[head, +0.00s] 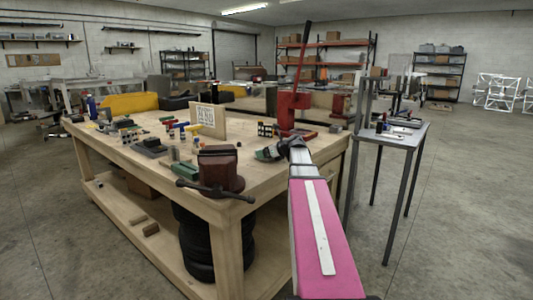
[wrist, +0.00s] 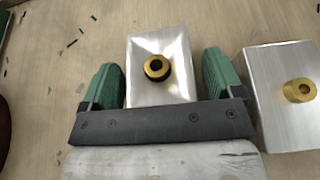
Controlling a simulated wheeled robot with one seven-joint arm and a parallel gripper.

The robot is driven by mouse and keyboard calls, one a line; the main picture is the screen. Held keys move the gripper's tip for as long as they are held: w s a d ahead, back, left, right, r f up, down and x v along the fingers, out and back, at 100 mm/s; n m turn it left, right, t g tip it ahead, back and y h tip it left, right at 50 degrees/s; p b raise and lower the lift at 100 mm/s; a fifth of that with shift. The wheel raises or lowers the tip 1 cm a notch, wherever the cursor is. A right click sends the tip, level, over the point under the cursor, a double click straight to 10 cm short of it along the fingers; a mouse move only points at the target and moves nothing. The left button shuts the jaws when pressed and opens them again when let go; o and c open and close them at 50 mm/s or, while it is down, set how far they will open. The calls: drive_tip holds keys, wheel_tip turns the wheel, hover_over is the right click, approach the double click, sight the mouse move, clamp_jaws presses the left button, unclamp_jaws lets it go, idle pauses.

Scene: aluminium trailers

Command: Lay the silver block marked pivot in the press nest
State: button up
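A silver block (wrist: 145,85) with a brass bushing on top lies between the green fingers of my gripper (wrist: 163,88) in the wrist view. The fingers are wide apart, one on each side of the block, with narrow gaps showing. A second silver block (wrist: 265,105) with a brass bushing sits just to the right, outside the right finger. I can read no pivot mark on either block.
The wooden workbench (head: 180,158) holds a dark red vise (head: 219,168) near its front corner, small coloured parts and an upright board (head: 209,121). A small grey side table (head: 400,138) stands right of the bench. Small dark bits lie on the bench top.

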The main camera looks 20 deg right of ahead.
drive_tip(key=shift+r, duration=0.15)
drive_tip(key=shift+s+d+r, duration=0.1)
drive_tip(key=shift+s+d, duration=0.05)
drive_tip(key=shift+s, duration=0.1)
drive_tip(key=v, duration=1.1)
drive_tip(key=shift+o, duration=0.4)
drive_tip(key=shift+s+d+r, duration=0.1)
drive_tip(key=shift+r, duration=0.15)
